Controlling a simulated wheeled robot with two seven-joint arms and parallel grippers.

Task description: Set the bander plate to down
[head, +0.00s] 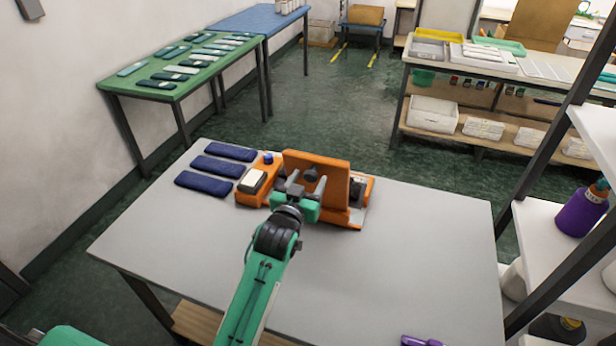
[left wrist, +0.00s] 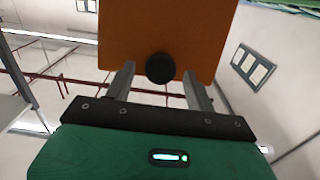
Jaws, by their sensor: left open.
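The bander (head: 256,192) is an orange machine on the grey table. Its orange plate (head: 318,179) stands raised and tilted above the base, with a dark round knob on its face. The plate (left wrist: 165,28) and its knob (left wrist: 160,68) also show in the left wrist view. My left gripper (head: 302,184) is at the plate's near face. In the left wrist view its two fingers (left wrist: 160,80) are apart, one on each side of the knob, with gaps between. My right gripper is not in view.
Several folded navy bundles (head: 217,167) lie left of the bander. A purple object (head: 421,341) lies at the table's front edge. The grey table (head: 410,240) is clear to the right. A shelf rack (head: 560,235) stands at the right.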

